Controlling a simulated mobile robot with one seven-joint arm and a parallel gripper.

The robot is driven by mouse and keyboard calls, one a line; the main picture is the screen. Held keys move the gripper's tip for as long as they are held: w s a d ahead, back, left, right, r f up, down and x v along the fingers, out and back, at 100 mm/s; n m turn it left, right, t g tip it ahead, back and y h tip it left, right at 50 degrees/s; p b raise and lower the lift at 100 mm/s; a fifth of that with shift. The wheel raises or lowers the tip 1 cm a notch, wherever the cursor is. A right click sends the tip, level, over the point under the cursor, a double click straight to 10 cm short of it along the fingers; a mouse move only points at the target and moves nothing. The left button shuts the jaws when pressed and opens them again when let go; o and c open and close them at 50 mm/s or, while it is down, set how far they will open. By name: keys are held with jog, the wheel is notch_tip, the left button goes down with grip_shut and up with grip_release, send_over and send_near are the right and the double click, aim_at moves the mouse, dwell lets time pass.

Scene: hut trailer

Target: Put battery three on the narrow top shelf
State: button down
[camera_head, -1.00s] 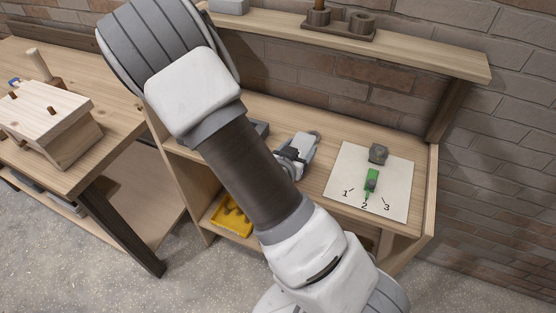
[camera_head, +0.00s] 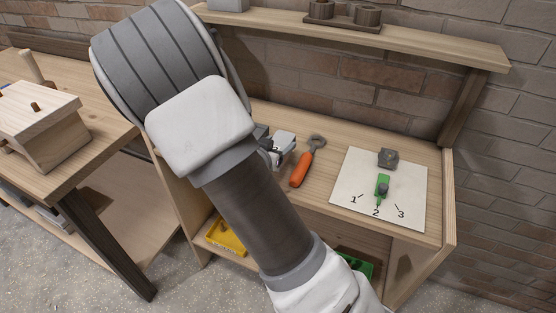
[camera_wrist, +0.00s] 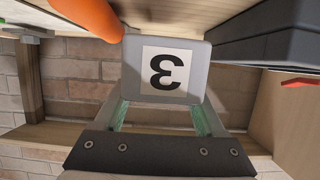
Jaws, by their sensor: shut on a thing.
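Battery three (camera_wrist: 165,72) is a grey block with a white label and a black 3, which looks turned over in the wrist view. My gripper (camera_wrist: 161,110) is shut on it, one green-padded finger at each side. In the head view my arm covers much of the bench; part of what looks like my gripper (camera_head: 281,146) shows beside the arm, above the bench top. The narrow top shelf (camera_head: 430,46) is a wooden board along the brick wall, above and behind the bench. Its right half is bare.
The top shelf carries a dark holder with round cups (camera_head: 342,17) and a grey box (camera_head: 228,5). An orange-handled tool (camera_head: 302,170) lies on the bench (camera_head: 325,185). A white numbered sheet (camera_head: 410,200) holds a green item (camera_head: 382,186) and a grey block (camera_head: 388,158).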

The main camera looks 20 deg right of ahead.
jog(key=shift+w+f, duration=0.15)
jog(key=shift+w, duration=0.05)
notch_tip(320, 180, down, 4)
jog(key=b, duration=0.4)
jog(key=shift+f, duration=0.1)
grip_release()
